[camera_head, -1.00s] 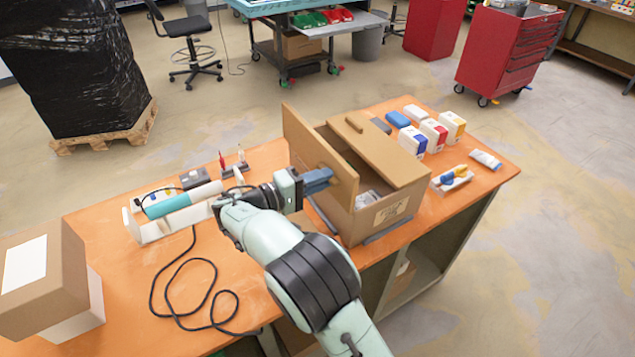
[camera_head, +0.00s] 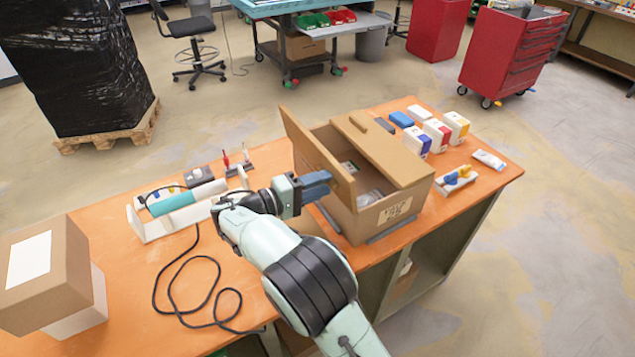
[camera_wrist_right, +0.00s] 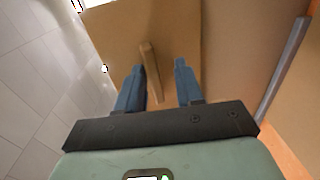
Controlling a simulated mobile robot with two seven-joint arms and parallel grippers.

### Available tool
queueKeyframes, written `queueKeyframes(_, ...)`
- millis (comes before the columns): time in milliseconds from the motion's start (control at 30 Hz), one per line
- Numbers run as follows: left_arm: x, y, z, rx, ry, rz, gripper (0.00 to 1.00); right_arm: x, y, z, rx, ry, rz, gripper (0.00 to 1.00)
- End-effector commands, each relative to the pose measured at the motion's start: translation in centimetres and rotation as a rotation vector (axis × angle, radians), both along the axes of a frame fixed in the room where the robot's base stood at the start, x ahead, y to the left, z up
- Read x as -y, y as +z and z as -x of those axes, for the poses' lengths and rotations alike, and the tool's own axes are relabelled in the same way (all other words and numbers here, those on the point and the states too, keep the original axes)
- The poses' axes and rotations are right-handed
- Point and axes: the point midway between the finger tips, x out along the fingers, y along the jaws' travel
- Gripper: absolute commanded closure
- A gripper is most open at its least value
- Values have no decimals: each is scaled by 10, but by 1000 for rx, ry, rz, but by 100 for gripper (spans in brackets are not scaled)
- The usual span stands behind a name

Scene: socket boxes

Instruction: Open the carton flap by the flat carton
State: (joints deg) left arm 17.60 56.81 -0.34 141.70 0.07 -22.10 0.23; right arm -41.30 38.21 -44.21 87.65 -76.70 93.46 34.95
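The brown carton (camera_head: 362,226) stands on the orange table with a label on its near side. Its right flap (camera_head: 386,150) lies across the top with a small tab (camera_head: 357,124). Its left flap (camera_head: 312,152) leans up and outward, leaving a gap that shows the inside. My right gripper (camera_head: 322,184) is at the outer face of the left flap. In the right wrist view, its two blue fingers (camera_wrist_right: 158,80) stand apart on either side of the flap's tab (camera_wrist_right: 151,72), with room beside it, so it is open. My left gripper is not in view.
A holder with a teal tool (camera_head: 170,203) and a black cable lies left of my arm. A brown box (camera_head: 45,275) sits on a white box at the far left. Several small boxes (camera_head: 437,134) stand right of the carton, near a small tray (camera_head: 456,180).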

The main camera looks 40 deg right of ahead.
Motion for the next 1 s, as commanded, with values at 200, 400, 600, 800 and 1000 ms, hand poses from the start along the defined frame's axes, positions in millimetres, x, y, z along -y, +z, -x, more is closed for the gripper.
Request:
queueKeyframes(200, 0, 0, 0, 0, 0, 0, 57, 2, -1, 2, -3, -8, -1, 60)
queueKeyframes(400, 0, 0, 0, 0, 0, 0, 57, 1, 0, 1, -2, -7, 1, 60)
queueKeyframes(600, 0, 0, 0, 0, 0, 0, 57, -1, 2, 1, 0, -6, 2, 60)
queueKeyframes(800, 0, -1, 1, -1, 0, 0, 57, -27, 3, -3, 1, -1, 4, 60)
queueKeyframes(1000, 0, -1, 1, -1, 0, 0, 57, -72, 6, -8, 1, -1, 4, 60)
